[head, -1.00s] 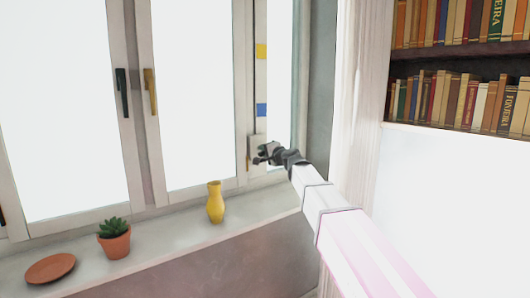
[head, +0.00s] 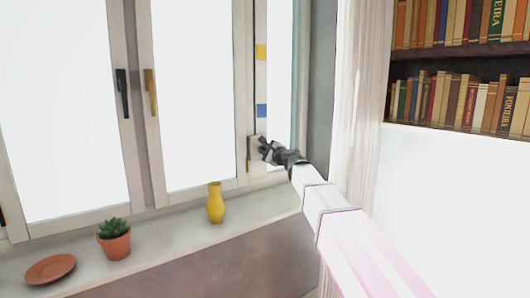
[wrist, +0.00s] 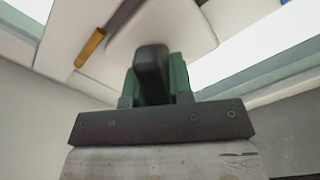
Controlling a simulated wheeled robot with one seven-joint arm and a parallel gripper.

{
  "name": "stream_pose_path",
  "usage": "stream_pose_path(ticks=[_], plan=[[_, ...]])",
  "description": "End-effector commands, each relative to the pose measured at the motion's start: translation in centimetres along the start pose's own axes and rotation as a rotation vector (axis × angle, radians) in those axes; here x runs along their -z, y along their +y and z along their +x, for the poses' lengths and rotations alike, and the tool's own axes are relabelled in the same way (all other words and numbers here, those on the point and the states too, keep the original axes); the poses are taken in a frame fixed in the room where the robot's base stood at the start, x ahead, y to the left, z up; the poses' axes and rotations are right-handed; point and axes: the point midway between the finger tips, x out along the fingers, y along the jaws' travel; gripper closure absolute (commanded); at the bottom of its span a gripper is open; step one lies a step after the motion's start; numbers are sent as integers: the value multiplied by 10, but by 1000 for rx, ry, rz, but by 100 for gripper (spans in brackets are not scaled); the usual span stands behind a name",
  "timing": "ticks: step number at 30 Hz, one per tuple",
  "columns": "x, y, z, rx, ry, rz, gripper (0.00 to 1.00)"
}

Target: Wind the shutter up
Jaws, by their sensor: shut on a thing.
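A pale winder box (head: 254,147) is fixed low on the window frame at the right. My gripper (head: 265,148) is at its front, and in the head view it hides part of the box. In the wrist view, the green fingers of my gripper (wrist: 158,85) are shut on a dark knob (wrist: 152,68), in front of the pale box (wrist: 180,25). A dark rod with an orange end (wrist: 91,43) lies left of the knob. How it joins the knob is hidden. The shutter itself cannot be made out; the panes are bright white.
A yellow vase (head: 215,203), a potted succulent (head: 115,240) and a terracotta saucer (head: 50,269) stand on the sill (head: 175,238), left of my arm. A bookshelf (head: 460,60) is at the right.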

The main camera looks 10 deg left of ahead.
Motion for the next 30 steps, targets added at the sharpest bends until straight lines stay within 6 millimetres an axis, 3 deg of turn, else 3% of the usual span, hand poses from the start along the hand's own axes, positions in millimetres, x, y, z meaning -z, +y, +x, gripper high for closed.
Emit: stream_pose_path(ticks=[9,23,24,26,30], plan=[[1,1,-1,-2,1,98,100],[1,1,-1,-2,1,111,100],[1,1,-1,-2,1,110,76],[1,1,-1,-2,1,110,56],[1,0,-1,-1,1,110,54]])
